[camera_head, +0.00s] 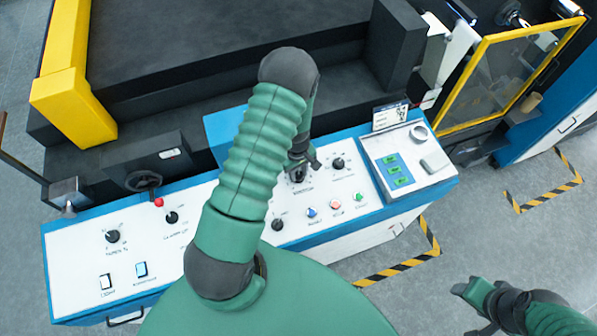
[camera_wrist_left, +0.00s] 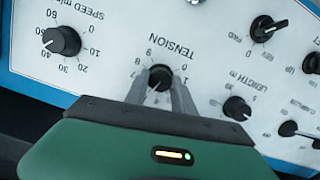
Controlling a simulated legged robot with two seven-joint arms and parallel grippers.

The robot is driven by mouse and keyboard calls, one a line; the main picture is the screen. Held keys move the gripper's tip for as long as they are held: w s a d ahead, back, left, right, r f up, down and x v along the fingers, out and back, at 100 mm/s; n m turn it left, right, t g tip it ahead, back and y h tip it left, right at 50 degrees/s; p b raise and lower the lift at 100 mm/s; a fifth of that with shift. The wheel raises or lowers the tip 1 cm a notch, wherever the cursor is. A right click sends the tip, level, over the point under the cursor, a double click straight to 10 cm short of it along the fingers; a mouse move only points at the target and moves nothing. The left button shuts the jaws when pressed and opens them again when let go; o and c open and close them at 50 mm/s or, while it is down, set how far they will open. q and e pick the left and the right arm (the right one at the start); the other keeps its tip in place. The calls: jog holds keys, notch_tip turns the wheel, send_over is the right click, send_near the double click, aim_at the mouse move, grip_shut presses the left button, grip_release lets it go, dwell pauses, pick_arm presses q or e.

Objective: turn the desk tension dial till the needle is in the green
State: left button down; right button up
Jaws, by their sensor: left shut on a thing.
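The tension dial is a black round knob on the white sloping desk panel, with TENSION printed beside it. It shows in the left wrist view (camera_wrist_left: 160,77), upside down, ringed by small numbers. My left gripper (camera_wrist_left: 159,88) is shut on it, one grey finger on each side. In the head view my left gripper (camera_head: 301,162) reaches down to the middle of the panel and mostly hides the dial. My right gripper (camera_head: 474,308) hangs over the floor at the lower right, away from the desk; its jaws are unclear. I cannot make out a needle or green zone.
Close to the held dial are a speed knob (camera_wrist_left: 61,41), a length knob (camera_wrist_left: 237,108) and a black selector (camera_wrist_left: 266,29). Several coloured buttons (camera_head: 335,205) sit nearby. Dark machinery stands behind.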

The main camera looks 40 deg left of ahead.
pick_arm(q)
jog(key=shift+n+t+b, duration=0.3)
jog(key=shift+n+b, duration=0.45)
jog(key=shift+n, duration=0.45)
jog(key=shift+r+n+t+b, duration=0.1)
jog(key=shift+n+t+b, duration=0.2)
jog(key=shift+n+b, duration=0.95)
jog(key=shift+w+n+p, duration=0.1)
jog(key=shift+n+p, duration=0.4)
jog(key=shift+n, duration=0.05)
jog(key=c, duration=1.2)
grip_release()
jog(key=shift+o, duration=0.7)
jog(key=shift+d, duration=0.15)
